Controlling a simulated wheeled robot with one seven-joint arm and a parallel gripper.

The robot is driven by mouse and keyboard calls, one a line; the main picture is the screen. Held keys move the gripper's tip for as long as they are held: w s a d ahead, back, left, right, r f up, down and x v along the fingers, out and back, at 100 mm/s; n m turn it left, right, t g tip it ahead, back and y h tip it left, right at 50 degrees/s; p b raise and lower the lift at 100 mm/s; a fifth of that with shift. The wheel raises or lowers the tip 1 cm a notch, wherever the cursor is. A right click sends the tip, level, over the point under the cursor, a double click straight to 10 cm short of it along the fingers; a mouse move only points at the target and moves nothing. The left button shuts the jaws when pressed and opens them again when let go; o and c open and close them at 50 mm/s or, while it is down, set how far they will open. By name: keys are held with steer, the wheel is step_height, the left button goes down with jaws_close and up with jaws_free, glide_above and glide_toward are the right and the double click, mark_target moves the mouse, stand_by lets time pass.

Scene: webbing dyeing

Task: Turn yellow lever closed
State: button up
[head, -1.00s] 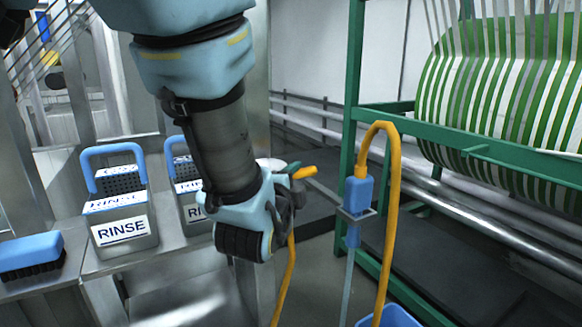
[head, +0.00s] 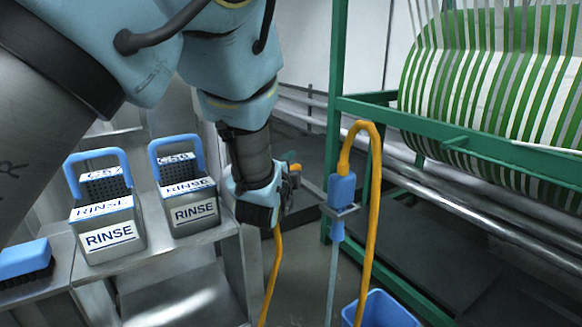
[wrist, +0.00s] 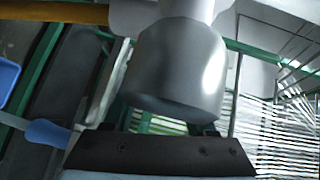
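The yellow lever (head: 295,167) shows as a small orange-yellow tip at my gripper (head: 289,184) in the head view. Most of it is hidden behind my wrist and gripper. An orange hose (head: 272,275) hangs straight below this spot. In the wrist view a large grey metal cylinder (wrist: 178,75) fills the middle, just beyond my dark gripper body (wrist: 160,152). An orange-yellow bar (wrist: 50,12) crosses the top left there; I cannot tell whether it is the lever or a hose. My fingers are too hidden to show their opening or any contact with the lever.
Two metal RINSE bins (head: 108,235) (head: 190,207) with blue handles stand on a steel bench at left, beside a blue brush (head: 25,260). A blue nozzle (head: 341,188) with a looped orange hose (head: 376,190) hangs on the right near a green frame (head: 334,130). A blue bucket (head: 378,312) stands below.

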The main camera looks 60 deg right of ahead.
jaws_close()
stand_by(1.2)
